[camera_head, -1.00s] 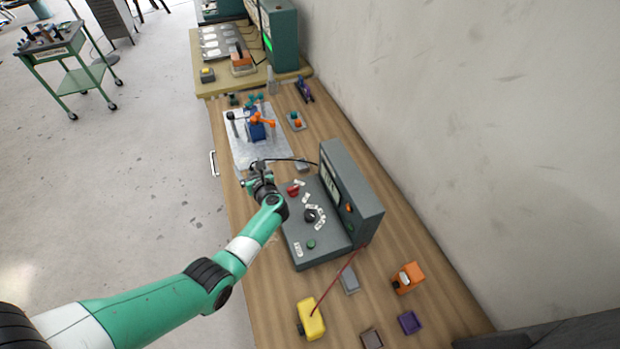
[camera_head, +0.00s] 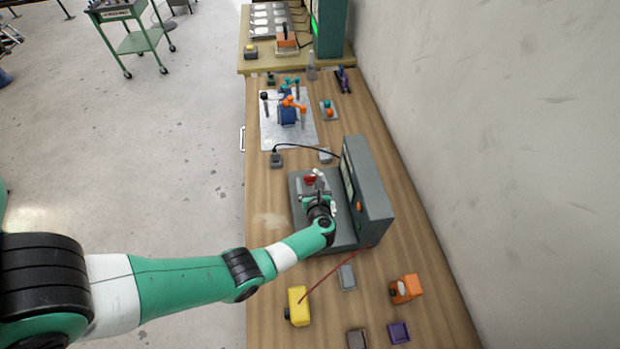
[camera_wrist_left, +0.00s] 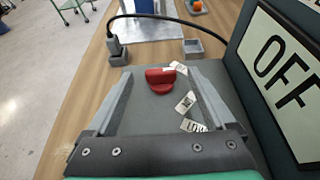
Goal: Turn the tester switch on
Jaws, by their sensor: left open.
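The grey tester (camera_head: 368,190) stands on the wooden bench, with a flat base panel and an upright panel behind it. The upright panel shows a white OFF sign (camera_wrist_left: 284,72) in the left wrist view. A red switch (camera_head: 309,178) sits on the base panel, and in the left wrist view the red switch (camera_wrist_left: 161,79) lies between and just beyond my finger tips. White labels (camera_wrist_left: 186,103) lie beside it. My left gripper (camera_head: 319,184) is open above the panel, close to the switch and apart from it. My right gripper is not in view.
A black cable runs from the tester to a grey plug block (camera_head: 276,159). A yellow box (camera_head: 298,306) on a red wire and an orange block (camera_head: 405,289) lie near the front. A blue and orange assembly (camera_head: 288,112) stands on a pale mat behind.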

